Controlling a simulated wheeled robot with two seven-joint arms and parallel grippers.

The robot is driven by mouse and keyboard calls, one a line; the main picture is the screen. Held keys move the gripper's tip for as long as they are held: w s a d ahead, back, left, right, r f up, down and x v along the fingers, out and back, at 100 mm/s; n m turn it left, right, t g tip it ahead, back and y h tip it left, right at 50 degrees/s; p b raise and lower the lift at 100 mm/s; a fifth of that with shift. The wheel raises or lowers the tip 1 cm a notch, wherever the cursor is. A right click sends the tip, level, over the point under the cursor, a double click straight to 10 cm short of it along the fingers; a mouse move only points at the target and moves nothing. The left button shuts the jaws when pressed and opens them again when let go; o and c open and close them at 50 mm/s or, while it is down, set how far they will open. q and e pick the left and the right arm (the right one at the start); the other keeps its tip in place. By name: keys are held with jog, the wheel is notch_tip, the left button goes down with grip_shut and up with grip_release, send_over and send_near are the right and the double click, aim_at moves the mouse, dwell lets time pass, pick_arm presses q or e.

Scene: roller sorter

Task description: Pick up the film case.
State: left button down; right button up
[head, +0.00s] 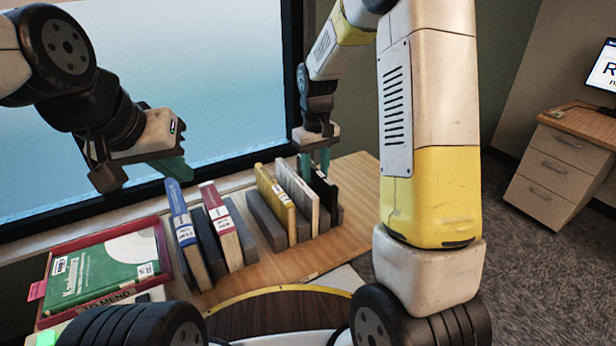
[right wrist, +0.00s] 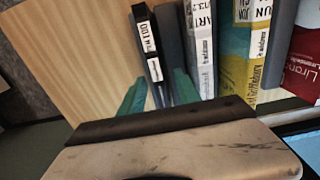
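The film case appears to be the thin black case with white labels (right wrist: 148,42), standing upright in a slot at the right end of the rack in the head view (head: 327,192). My right gripper (head: 316,160) is above that end, pointing down. In the right wrist view its two teal fingers (right wrist: 159,92) are apart, one on each side of the black case, with a gap showing, so it is open. My left gripper (head: 172,166) hangs above the left part of the table; its finger opening is unclear.
Grey dividers hold a white book (head: 298,195), a yellow book (head: 276,199), a red-and-white book (head: 221,225) and a blue book (head: 186,235) on the wooden table (head: 350,183). A green book (head: 100,272) lies in a red tray (head: 45,310) at left. A window stands behind.

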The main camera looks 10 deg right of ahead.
jog(key=shift+f, duration=0.1)
jog(key=shift+c, duration=0.5)
grip_shut()
dwell(0.9)
